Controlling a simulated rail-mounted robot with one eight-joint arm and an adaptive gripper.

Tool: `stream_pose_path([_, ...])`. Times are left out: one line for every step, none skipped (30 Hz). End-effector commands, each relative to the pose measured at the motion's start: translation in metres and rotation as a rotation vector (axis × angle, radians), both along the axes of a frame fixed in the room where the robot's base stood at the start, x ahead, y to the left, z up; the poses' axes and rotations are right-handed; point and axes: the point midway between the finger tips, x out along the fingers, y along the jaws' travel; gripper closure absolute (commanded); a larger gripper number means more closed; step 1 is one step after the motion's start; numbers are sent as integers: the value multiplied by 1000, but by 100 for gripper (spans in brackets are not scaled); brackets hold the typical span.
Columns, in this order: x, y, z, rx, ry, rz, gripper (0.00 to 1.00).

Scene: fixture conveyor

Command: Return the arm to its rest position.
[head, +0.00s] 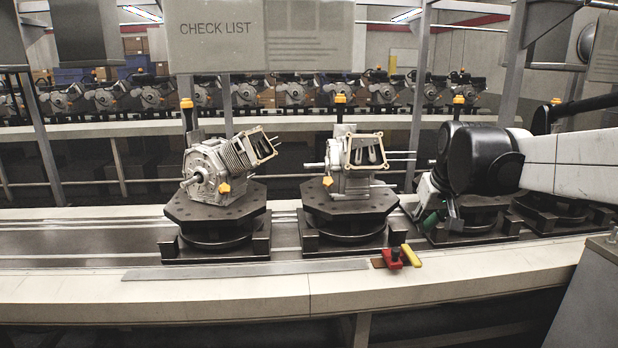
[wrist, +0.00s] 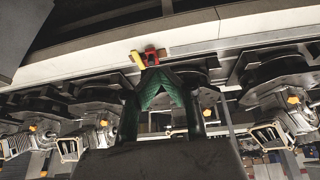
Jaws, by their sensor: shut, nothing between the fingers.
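My gripper (wrist: 160,82) shows in the wrist view with its green fingertips drawn together and nothing between them. In the head view my white arm link and black joint come in from the right, in front of the third fixture (head: 477,228). I cannot tell the exact gap between the fingers and the fixture.
Engine blocks sit on the left fixture (head: 217,207) and the middle fixture (head: 350,203). A red and yellow clamp (head: 397,257) lies on the conveyor's front rail (head: 210,292). A checklist board (head: 262,38) hangs above. More engines line the back conveyor (head: 130,129).

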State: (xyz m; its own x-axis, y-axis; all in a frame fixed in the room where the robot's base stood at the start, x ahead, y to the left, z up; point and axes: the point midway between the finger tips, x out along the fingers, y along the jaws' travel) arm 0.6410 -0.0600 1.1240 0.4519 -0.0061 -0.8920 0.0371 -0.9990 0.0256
Motion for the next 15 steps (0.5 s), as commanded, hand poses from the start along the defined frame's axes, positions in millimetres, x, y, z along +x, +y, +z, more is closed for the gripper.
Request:
stream_pose_path([-17,6,1,0,-8,0,100])
stream_pose_path([-26,8,2,0,-12,-2,100])
stream_pose_path([-38,12,2,1,-18,-5,100])
stream_pose_path([-47,14,2,2,-22,-6,100])
stream_pose_path([-56,17,1,2,-27,-6,100])
stream_pose_path([-68,20,0,2,-33,-8,100])
stream_pose_path([-77,22,-1,3,-38,-8,100])
stream_pose_path([-86,25,-2,3,-43,-11,100])
stream_pose_path([-98,28,-3,4,-49,-12,100])
stream_pose_path([-107,30,-5,5,-53,-13,100])
stream_pose_path([-116,32,-7,5,-57,-14,100])
stream_pose_path([-127,34,-10,6,-64,-15,100])
stream_pose_path([-136,36,-12,8,-69,-17,100])
stream_pose_path([-144,38,-15,9,-74,-19,100])
stream_pose_path([-156,41,-19,9,-79,-19,100])
